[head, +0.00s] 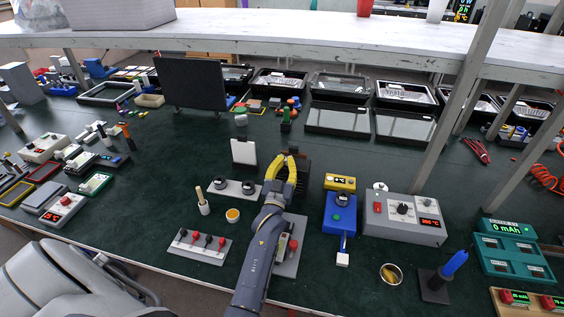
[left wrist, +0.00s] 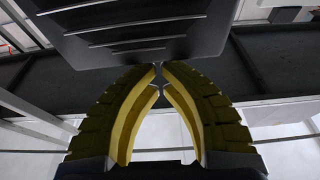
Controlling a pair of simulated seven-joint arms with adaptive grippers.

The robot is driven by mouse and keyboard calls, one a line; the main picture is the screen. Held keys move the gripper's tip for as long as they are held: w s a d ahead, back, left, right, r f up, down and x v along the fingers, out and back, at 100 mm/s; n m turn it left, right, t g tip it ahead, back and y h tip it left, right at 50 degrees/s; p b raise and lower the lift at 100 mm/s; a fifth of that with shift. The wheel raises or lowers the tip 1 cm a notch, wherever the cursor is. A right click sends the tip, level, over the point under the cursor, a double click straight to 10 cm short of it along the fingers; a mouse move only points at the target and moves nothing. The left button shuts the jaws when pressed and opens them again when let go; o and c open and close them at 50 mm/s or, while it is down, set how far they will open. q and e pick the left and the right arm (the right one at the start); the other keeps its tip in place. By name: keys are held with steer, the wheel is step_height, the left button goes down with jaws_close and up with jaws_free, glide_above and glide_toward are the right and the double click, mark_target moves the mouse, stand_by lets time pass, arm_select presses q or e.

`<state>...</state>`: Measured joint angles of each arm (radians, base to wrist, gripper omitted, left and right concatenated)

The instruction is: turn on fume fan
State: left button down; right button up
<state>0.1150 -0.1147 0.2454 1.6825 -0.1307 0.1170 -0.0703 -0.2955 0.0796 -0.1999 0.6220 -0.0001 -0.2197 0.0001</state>
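A black box-like housing (head: 302,174), which looks like the fume fan, stands on the green mat near the middle in the head view. In the left wrist view a dark slotted housing (left wrist: 135,30) fills the top, just beyond the fingertips. My left gripper (head: 284,160) is in front of the black housing, its yellow fingers pointing away from me. The left wrist view shows its fingertips (left wrist: 160,68) together with nothing between them. Whether they touch the housing I cannot tell. No fan switch is clearly visible. My right gripper is not in view.
A grey panel with a red part (head: 293,247) is partly hidden by my left arm. A blue unit (head: 340,213) and a grey supply with a red display (head: 405,219) stand to the right. A knob panel (head: 198,246) lies left. A white shelf (head: 300,35) spans above.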

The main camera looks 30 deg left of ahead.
arm_select(q)
steer(key=s+d, duration=0.2)
steer(key=s, duration=0.7)
steer(key=shift+d+f, duration=0.2)
steer(key=shift+f, duration=0.1)
steer(key=shift+s, duration=0.1)
